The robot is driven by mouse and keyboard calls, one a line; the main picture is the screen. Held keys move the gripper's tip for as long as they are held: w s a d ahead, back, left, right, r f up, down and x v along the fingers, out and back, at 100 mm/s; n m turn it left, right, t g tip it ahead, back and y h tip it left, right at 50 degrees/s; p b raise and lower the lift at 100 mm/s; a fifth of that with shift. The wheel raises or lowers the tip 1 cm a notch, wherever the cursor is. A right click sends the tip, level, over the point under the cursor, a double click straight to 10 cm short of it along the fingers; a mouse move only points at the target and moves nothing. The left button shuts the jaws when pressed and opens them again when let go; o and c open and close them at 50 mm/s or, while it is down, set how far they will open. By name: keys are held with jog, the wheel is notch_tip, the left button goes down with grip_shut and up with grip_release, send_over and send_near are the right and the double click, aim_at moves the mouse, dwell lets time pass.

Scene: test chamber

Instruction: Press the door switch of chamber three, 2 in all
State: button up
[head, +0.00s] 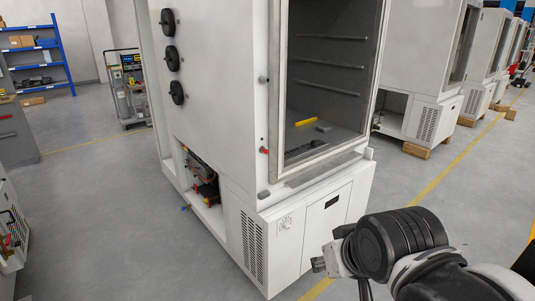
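A white test chamber (215,105) stands in the middle of the head view, with a large window in its front. A small red button-like part (264,151) is on the front frame left of the window, and a grey knob-like part (263,79) is above it. I cannot tell which part is the door switch, and no chamber number is readable. My gripper (341,277) is at the lower right, in front of the chamber's lower cabinet and apart from the red part. My own arm partly covers it, and its finger opening is unclear.
A yellow piece (306,122) lies inside the chamber. More white chambers (425,55) stand in a row to the right, some on wooden blocks (416,150). A cart (128,85) and blue shelving (38,60) are at the back left.

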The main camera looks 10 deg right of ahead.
grip_shut()
dwell(0.9)
